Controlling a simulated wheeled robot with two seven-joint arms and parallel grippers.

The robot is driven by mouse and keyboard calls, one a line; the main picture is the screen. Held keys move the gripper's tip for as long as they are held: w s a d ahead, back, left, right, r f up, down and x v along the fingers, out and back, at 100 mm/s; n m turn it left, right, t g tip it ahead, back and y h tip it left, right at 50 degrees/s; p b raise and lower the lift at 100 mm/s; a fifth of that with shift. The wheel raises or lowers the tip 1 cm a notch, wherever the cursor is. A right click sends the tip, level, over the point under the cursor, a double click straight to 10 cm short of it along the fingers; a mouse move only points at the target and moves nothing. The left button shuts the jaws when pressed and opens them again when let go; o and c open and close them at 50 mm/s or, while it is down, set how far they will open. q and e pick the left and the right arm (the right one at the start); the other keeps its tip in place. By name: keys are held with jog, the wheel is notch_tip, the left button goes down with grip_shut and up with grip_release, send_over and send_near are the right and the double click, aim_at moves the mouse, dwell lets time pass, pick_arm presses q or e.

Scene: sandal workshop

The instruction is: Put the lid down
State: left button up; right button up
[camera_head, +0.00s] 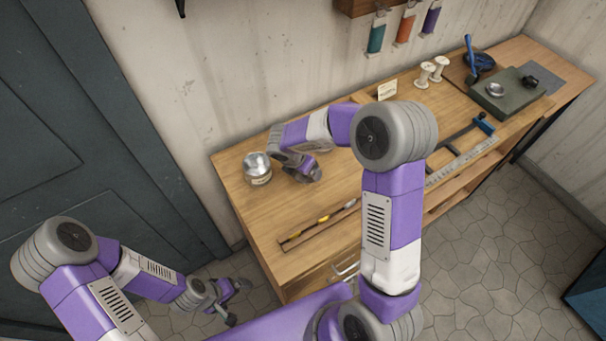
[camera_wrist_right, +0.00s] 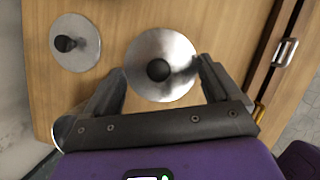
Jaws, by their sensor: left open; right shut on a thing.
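A round shiny metal lid (camera_wrist_right: 178,82) with a dark central knob sits between the fingers of my right gripper (camera_wrist_right: 160,68) in the right wrist view. That gripper is shut on it. In the head view my right gripper (camera_head: 305,174) is over the left part of the workbench (camera_head: 240,199), just right of a jar with a silvery top (camera_head: 257,168). The lid is hidden there, and its exact height above the wood is unclear. My left gripper (camera_head: 230,302) is open and empty, low over the floor beside the bench.
A second metal disc with a dark knob (camera_wrist_right: 84,57) lies on the bench near the wall in the right wrist view. White spools (camera_head: 427,74), a small sign (camera_head: 387,90) and tools (camera_head: 470,135) stand farther right.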

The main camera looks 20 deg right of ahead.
jog(key=shift+w+f+b, duration=0.1)
jog(key=shift+f+b, duration=0.35)
jog(key=shift+f, duration=1.55)
jog(key=o, duration=0.7)
jog(key=shift+o, duration=0.2)
jog(key=p+v, duration=0.2)
jog(key=v, duration=1)
jog(key=shift+r, duration=0.1)
